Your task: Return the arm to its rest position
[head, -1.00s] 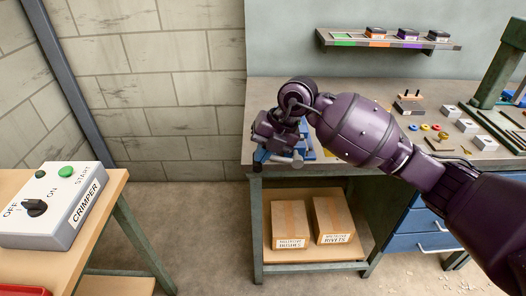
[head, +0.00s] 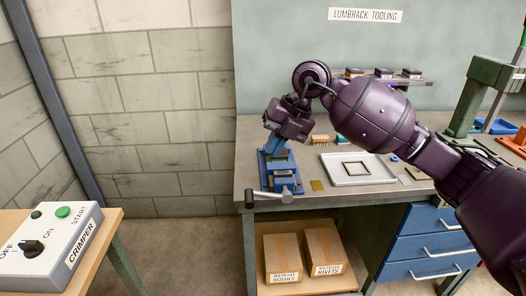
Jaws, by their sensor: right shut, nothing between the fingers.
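My right arm reaches in from the right edge across the workbench (head: 330,195). Its forearm hangs over the bench and hides part of the bench and shelf. My right gripper (head: 284,127) is at the arm's left end, pointing down, shut and empty. It is just above and in front of the top of a blue vise (head: 280,175) at the bench's left corner. I cannot tell whether it touches the vise. My left gripper is not in view.
A white tray (head: 385,178) with a dark square frame lies right of the vise. A green press (head: 478,85) stands at the right. A wall shelf (head: 425,82) holds small boxes. Cartons (head: 323,250) sit below. A crimper box (head: 55,245) is on the left table.

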